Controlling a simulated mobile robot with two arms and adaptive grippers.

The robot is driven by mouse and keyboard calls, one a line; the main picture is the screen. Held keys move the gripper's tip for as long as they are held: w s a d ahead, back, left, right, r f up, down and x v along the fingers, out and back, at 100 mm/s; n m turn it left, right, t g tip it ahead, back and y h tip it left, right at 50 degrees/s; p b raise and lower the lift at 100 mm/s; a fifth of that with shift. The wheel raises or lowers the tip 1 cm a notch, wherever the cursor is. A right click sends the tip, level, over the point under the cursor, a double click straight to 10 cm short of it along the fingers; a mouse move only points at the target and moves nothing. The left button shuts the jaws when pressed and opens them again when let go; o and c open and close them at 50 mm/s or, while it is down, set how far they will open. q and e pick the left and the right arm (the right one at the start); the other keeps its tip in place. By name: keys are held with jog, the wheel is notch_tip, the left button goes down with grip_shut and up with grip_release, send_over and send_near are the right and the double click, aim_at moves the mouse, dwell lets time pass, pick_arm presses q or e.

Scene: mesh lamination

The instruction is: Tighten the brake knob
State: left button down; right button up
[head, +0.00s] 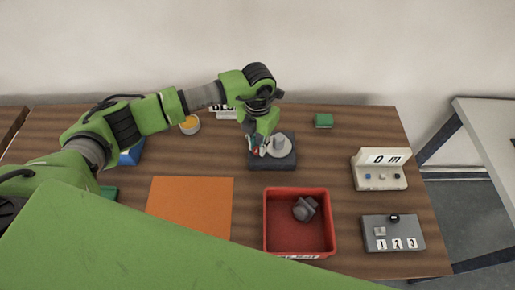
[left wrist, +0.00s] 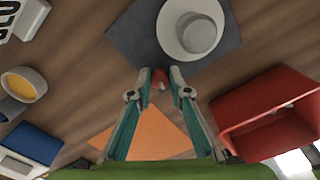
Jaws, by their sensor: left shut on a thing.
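A dark square base (head: 286,164) stands at the back middle of the table, with a pale round disc and a grey cylinder (head: 281,143) on top. The base (left wrist: 125,38) and cylinder (left wrist: 199,36) also show in the left wrist view. My left gripper (head: 259,149) reaches down at the left side of this device. Its fingertips are shut on a small red knob (left wrist: 160,78) at the edge of the base. The fingers hide part of the knob, and its marking or turn cannot be seen. My right gripper is not in view.
A red bin (head: 299,239) with a grey part stands in front of the device. An orange mat (head: 190,207) lies to the left. A display box (head: 380,172) and grey panel (head: 392,234) stand right.

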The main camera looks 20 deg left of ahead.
aim_at(258, 149)
pick_arm(q)
jog(key=m+b, duration=0.4)
jog(key=b, duration=0.1)
jog(key=m+b, duration=0.4)
jog(key=b, duration=0.1)
jog(key=m+b, duration=0.3)
jog(key=b, duration=0.2)
jog(key=shift+d+f+m, duration=0.15)
jog(key=shift+f+m, duration=0.1)
jog(key=shift+m, duration=0.15)
jog(key=shift+s+r+m+b, duration=0.1)
jog(key=shift+r+m+b, duration=0.05)
jog(key=shift+m+b, duration=0.65)
jog(key=shift+s+r+m+b, duration=0.1)
jog(key=shift+m+b, duration=0.6)
jog(key=shift+m, duration=0.1)
jog(key=shift+r, duration=0.1)
jog(key=c, duration=1.9)
grip_release()
notch_tip(258, 149, up, 12)
jog(key=shift+f, duration=0.1)
